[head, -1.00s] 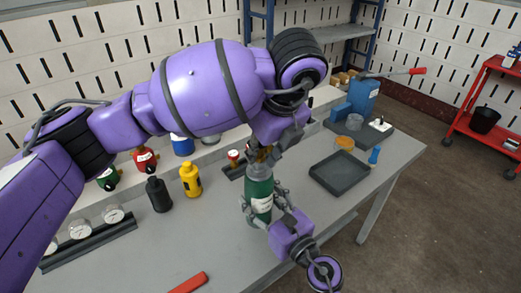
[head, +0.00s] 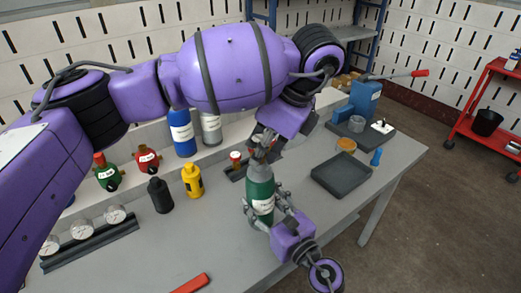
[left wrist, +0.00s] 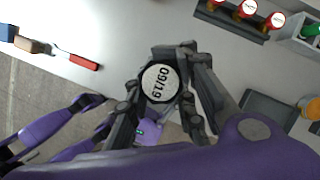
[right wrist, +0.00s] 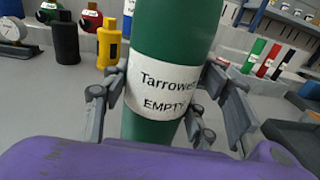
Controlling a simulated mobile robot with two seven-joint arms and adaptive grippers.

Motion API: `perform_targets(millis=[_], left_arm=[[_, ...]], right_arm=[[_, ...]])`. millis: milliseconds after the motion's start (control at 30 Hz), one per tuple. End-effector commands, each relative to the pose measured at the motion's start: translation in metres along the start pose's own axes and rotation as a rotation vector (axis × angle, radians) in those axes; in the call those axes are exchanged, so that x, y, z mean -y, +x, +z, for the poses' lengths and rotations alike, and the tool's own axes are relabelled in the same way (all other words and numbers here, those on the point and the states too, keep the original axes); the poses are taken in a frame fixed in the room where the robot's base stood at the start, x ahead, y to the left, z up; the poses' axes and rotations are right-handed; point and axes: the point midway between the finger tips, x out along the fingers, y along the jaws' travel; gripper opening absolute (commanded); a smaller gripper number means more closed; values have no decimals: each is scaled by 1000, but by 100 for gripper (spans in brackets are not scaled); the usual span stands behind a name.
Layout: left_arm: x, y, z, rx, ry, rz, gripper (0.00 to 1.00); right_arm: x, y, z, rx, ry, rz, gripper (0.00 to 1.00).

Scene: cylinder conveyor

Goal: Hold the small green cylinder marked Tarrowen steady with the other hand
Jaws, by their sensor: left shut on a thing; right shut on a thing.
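The small green cylinder (head: 259,190) stands upright over the bench in the head view. Its white label reads Tarrowen and EMPTY in the right wrist view (right wrist: 165,50). My right gripper (head: 268,212) is shut around the cylinder's body from the front, with fingers on both sides. My left gripper (head: 262,150) is at the cylinder's top, pointing down. The cylinder's neck is mostly hidden by the left fingers.
A yellow bottle (head: 192,181) and a black bottle (head: 160,195) stand left of the cylinder. A gauge rack (head: 90,244) lies farther left. A dark tray (head: 341,186) is at right. A red-handled tool (head: 190,284) lies at the front edge. The bench between them is clear.

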Motion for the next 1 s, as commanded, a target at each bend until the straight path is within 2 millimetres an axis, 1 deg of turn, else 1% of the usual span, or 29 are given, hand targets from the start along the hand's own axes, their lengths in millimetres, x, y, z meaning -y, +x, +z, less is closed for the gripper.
perform_targets(millis=[33, 200, 300, 567, 600, 700, 733, 1000], left_arm=[[2, -3, -1, -1, -61, 21, 0], [1, -2, -1, -1, -315, 130, 0], [0, -2, 0, 0, -402, 165, 0], [0, -1, 1, 3, -425, 176, 0], [0, -1, 1, 3, -425, 176, 26], [0, -1, 1, 2, -424, 176, 39], [0, -1, 1, 2, -423, 176, 42], [0, -1, 0, 0, -420, 176, 42]], right_arm=[[0, 0, -3, -5, -1, -1, 23], [1, 0, -3, -5, -1, -2, 24], [1, 0, -3, -5, -2, -3, 23], [2, -1, -2, -4, 0, -5, 23], [2, -1, -2, -4, 1, -5, 23], [2, -1, -2, -4, 0, -5, 23], [2, -1, -2, -4, 0, -4, 23], [2, 0, -2, -3, -1, -3, 23]])
